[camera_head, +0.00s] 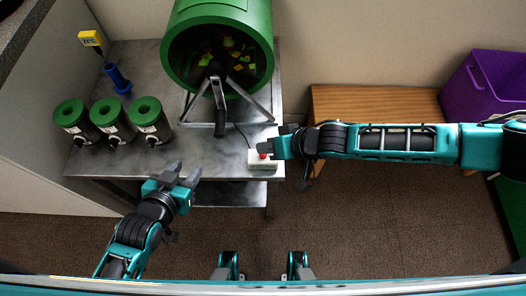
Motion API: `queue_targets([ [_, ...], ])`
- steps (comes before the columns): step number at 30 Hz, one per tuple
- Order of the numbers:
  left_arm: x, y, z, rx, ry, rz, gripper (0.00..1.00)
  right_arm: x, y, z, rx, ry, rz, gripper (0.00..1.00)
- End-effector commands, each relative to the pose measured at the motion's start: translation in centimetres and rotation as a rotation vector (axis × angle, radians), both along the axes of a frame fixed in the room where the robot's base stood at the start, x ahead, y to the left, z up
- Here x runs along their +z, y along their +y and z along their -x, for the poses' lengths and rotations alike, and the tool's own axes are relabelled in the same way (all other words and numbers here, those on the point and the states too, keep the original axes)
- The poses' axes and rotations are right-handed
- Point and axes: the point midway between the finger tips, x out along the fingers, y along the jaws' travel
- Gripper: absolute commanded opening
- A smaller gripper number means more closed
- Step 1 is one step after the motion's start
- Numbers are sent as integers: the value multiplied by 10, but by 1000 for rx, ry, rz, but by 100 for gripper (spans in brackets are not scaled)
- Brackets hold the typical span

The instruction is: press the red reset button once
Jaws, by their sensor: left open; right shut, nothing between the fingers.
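The red reset button (263,154) sits on a small white box (261,165) near the front right corner of the grey metal table (215,160). My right gripper (266,146) is shut and empty, with its tips at or just above the button. I cannot tell whether they touch it. My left gripper (182,177) is open and empty, over the front edge of the table, well left of the button.
A large green drum (176,52) on a metal stand fills the table's back. Several green-topped canisters (146,112) stand at left, near a blue handheld object (117,78) and a yellow tag (90,38). A wooden bench (375,102) and purple bin (470,88) are at right.

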Motion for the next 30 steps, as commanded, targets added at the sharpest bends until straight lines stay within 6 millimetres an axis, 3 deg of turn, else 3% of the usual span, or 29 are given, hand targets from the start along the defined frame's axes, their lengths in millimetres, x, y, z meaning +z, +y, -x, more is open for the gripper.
queue_targets([
  [30,-7,0,3,0,6,0,43,-13,0,0,-1,1,-1,0],
])
